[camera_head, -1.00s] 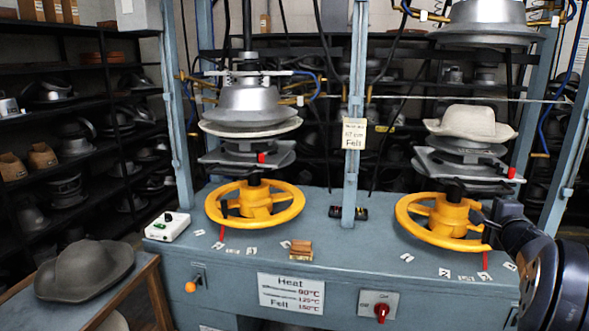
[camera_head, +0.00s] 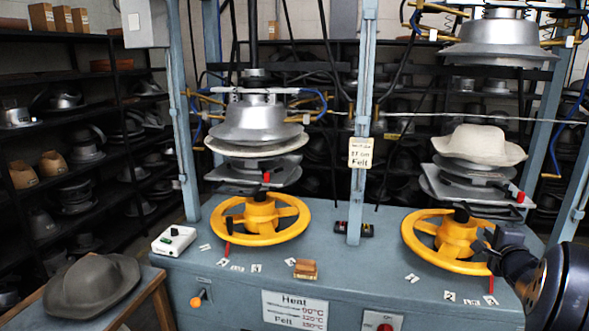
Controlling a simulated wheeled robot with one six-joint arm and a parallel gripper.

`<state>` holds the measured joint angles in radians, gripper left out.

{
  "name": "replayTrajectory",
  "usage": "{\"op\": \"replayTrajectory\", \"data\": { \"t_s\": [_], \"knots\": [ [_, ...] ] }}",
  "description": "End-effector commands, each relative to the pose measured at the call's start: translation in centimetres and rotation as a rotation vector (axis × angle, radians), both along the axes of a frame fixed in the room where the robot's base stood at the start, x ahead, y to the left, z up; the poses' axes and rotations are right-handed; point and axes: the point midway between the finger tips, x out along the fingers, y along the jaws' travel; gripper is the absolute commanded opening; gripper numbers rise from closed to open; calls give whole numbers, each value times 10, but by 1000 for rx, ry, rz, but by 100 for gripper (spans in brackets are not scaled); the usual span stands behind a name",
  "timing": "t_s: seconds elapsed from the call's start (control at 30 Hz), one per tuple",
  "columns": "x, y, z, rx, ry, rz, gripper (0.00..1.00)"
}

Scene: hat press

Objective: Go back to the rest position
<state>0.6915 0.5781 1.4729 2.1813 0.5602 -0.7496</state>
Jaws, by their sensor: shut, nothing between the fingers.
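My gripper (camera_head: 484,248) is at the right side of the right yellow handwheel (camera_head: 430,253), with my dark arm reaching in from the lower right corner. Its fingers are small and dark here; they look shut, with nothing seen between them. I cannot tell whether they touch the wheel rim. A pale felt hat (camera_head: 478,145) sits on the right press's lower form, below the raised metal upper die (camera_head: 500,45). On the left press, the metal die (camera_head: 253,122) is down over a pale brim, above the left yellow handwheel (camera_head: 232,232).
The blue-grey press bench (camera_head: 350,270) fills the front, with a post (camera_head: 362,200) between the presses. A white control box (camera_head: 174,240) and a wooden block (camera_head: 305,268) lie on it. A dark hat (camera_head: 92,285) rests on a side table at lower left. Shelves stand behind.

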Motion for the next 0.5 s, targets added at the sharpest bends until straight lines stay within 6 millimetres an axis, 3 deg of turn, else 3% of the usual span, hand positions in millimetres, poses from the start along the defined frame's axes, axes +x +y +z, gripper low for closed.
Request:
{"op": "replayTrajectory", "data": {
  "t_s": [0.5],
  "knots": [
    [-80,18,5,2,3,-2,0]
  ]
}}
